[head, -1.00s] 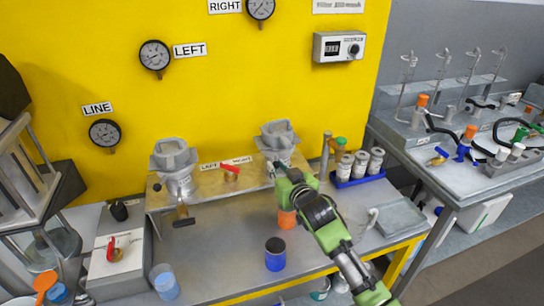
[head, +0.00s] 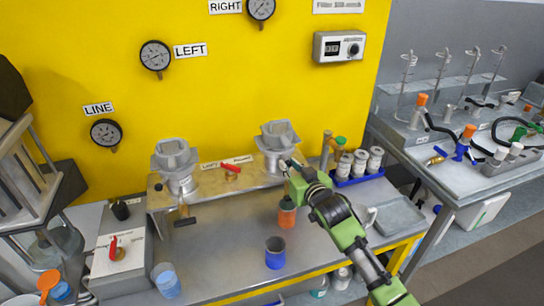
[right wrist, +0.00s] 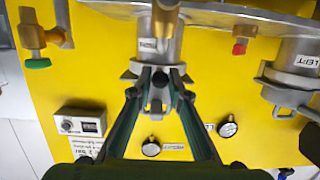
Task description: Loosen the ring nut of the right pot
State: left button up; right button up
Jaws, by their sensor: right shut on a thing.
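The right pot (head: 278,140) is a grey metal vessel on the shelf against the yellow wall. It appears upside down in the right wrist view, with its ring nut (right wrist: 133,72), a collar with lugs, around it. My right gripper (head: 288,163) reaches the pot from the front right. In the right wrist view, its fingertips (right wrist: 160,80) are close together on a lug of the ring nut, and they partly hide it. The left pot (head: 176,160), of the same kind, stands apart on the left. My left gripper is not in view.
A brass valve (right wrist: 167,20) is close to the fingers. An orange bottle (head: 287,214) and a blue cup (head: 275,255) stand on the bench below my arm. White jars (head: 360,162) in a blue tray stand to the right.

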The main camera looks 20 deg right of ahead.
jog(key=shift+d, duration=0.2)
jog(key=shift+w+d, duration=0.15)
jog(key=shift+d, duration=0.75)
jog(key=shift+w+d, duration=0.3)
jog(key=shift+d, duration=0.55)
